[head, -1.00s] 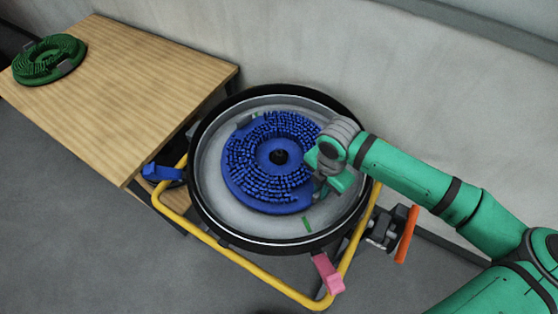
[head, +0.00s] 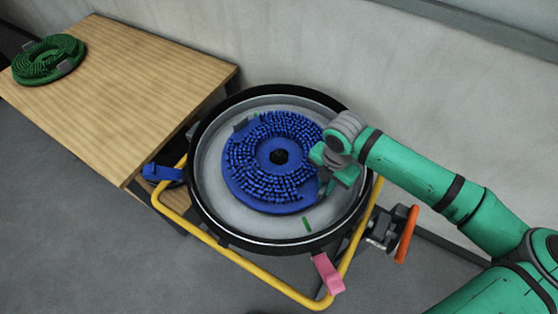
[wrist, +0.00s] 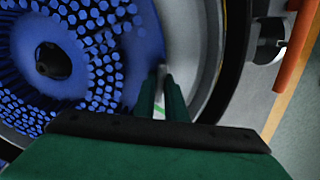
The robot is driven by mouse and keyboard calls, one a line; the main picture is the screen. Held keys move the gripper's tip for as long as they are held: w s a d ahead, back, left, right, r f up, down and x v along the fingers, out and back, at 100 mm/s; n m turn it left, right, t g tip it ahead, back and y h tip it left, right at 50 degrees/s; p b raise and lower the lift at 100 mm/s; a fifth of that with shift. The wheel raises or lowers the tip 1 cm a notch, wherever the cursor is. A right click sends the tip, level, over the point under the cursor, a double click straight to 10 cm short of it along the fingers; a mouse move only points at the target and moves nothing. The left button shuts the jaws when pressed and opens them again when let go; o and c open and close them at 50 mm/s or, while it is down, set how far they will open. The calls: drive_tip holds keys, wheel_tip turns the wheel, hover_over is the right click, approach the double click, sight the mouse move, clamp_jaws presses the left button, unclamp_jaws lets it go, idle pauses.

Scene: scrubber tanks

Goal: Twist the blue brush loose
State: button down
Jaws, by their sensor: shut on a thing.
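The blue brush (head: 258,190) lies bristles up in the round tank (head: 213,205), with a dark hole at its centre. A grey tab (head: 240,125) stands on its upper-left edge. My gripper (head: 322,188) reaches in from the right to the brush's right edge. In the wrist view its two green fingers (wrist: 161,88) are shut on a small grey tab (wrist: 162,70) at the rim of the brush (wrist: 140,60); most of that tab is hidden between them. A green mark (head: 307,223) shows on the tank floor below the brush, and a smaller one (head: 254,115) near the upper tab.
A wooden table (head: 130,95) with a green brush (head: 48,58) stands at the left. An orange handle (head: 407,235) stands at the right. A wall rises behind.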

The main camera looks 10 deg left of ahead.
drive_tip(key=shift+w+d+n, duration=0.2)
drive_tip(key=shift+w+n, duration=0.1)
drive_tip(key=shift+w, duration=0.05)
drive_tip(key=shift+w, duration=0.15)
idle(0.3)
drive_tip(key=shift+w+d+n, duration=0.2)
drive_tip(key=shift+w+n, duration=0.2)
drive_tip(key=c, duration=1.7)
unclamp_jaws()
drive_tip(key=shift+w, duration=0.1)
drive_tip(key=shift+d, duration=0.1)
wheel_tip(320, 180, up, 11)
drive_tip(key=shift+f, duration=0.1)
